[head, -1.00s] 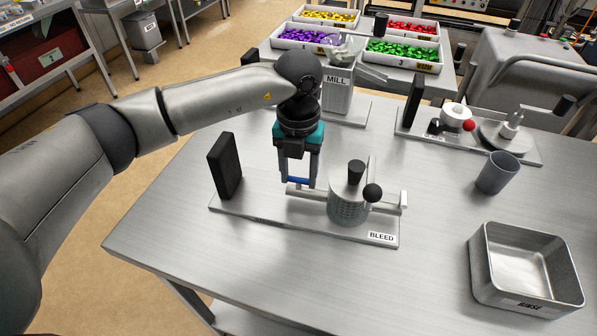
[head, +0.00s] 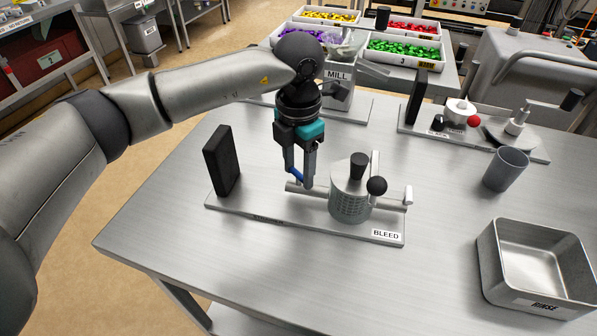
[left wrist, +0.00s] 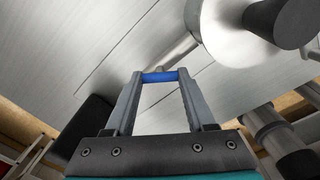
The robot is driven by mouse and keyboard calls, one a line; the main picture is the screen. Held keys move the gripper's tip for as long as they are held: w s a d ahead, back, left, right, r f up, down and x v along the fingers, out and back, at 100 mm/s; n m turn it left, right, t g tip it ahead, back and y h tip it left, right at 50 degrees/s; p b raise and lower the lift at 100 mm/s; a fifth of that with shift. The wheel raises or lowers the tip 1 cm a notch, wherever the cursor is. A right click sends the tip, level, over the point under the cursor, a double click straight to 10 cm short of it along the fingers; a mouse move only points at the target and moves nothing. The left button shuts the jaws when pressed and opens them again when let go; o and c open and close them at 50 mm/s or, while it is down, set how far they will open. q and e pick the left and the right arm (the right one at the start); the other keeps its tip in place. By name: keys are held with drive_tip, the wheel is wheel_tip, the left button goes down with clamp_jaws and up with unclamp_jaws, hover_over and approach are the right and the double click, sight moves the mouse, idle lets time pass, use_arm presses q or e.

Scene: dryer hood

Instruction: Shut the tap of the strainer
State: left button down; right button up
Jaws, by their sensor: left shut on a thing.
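The strainer (head: 350,204) is a perforated grey metal cylinder with a black knob on top, on a metal base plate labelled BLEED. A pipe (head: 325,190) runs across it, with a stub at the left. The tap's blue handle (head: 295,174) is at the pipe's left part and slants in the head view. My left gripper (head: 298,181) points down and is shut on the blue handle. In the left wrist view the blue handle (left wrist: 160,77) spans between the fingertips. The tap's joint is mostly hidden by the fingers. My right gripper is not in view.
A black upright block (head: 222,160) stands on the plate's left end. A black ball knob (head: 377,186) sits by the strainer's right. The mill (head: 338,92) is behind my gripper. A grey cup (head: 506,170) and RINSE tub (head: 535,268) stand right. The front table is clear.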

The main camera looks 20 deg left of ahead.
use_arm(q)
drive_tip(key=m+b, duration=0.2)
drive_tip(key=m, duration=0.3)
drive_tip(key=shift+f+m+b, duration=0.1)
drive_tip(key=shift+m+b, duration=0.2)
drive_tip(key=m+b, duration=0.1)
drive_tip(key=m, duration=0.3)
drive_tip(key=shift+b, duration=0.35)
drive_tip(key=shift+m, duration=0.5)
drive_tip(key=c, duration=0.6)
unclamp_jaws()
drive_tip(key=shift+c, duration=0.2)
drive_tip(key=o, duration=0.4)
